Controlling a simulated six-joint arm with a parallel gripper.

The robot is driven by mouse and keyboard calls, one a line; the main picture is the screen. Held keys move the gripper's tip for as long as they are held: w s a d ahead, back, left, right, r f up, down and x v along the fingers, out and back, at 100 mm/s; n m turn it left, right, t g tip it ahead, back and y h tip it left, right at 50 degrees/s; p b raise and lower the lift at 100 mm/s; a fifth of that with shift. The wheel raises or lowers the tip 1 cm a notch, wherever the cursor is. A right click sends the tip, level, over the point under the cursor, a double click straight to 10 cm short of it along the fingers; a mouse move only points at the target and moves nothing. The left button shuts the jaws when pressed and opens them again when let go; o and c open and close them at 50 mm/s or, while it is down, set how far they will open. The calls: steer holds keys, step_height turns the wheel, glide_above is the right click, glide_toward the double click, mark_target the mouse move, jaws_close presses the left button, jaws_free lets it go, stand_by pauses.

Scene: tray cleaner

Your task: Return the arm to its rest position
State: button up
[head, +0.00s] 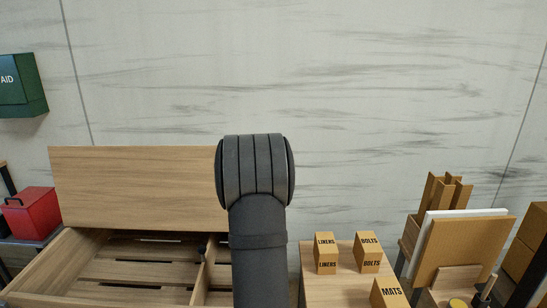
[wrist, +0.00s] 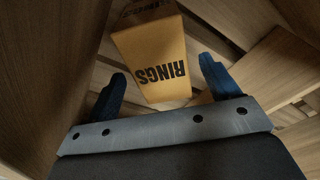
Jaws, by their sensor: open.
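My arm (head: 257,220) stands up in the middle of the head view, in front of the wooden bin; my gripper is hidden there. In the wrist view my gripper (wrist: 163,88) is open, with its two blue fingers apart. A yellow-orange block lettered RINGS (wrist: 152,62) shows between and beyond the fingertips, inside a wooden compartment. Whether a finger touches it I cannot tell.
A wooden bin (head: 40,262) with a slatted floor and a tall back panel (head: 130,185) is at left. Blocks lettered LINERS (head: 326,253), BOLTS (head: 368,252) and MATS (head: 388,293) stand on a wooden surface (head: 318,291) at right. Boards (head: 470,250) lean farther right. Space above is clear.

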steer(key=r, duration=0.7)
steer(key=shift+s+d+r, duration=0.2)
steer(key=shift+s+d, duration=0.1)
steer(key=shift+s+r, duration=0.1)
steer(key=f, duration=0.7)
steer(key=w+a+f, duration=0.1)
steer(key=f, duration=0.3)
steer(key=shift+f, duration=0.15)
steer(key=shift+w+r, duration=0.1)
steer(key=shift+r, duration=0.1)
step_height(320, 180, up, 10)
steer(key=shift+r, duration=0.25)
step_height(320, 180, up, 9)
steer(key=s+m, duration=0.3)
steer(key=m, duration=0.1)
steer(key=s+d+m, duration=0.2)
steer(key=s+d, duration=0.1)
steer(key=d, duration=0.8)
steer(key=s+d+m, duration=0.1)
steer(key=s+d, duration=0.3)
steer(key=d, duration=0.8)
steer(key=shift+s+r+m+h, duration=0.15)
steer(key=shift+r+m+h, duration=0.05)
steer(key=shift+m+h, duration=0.2)
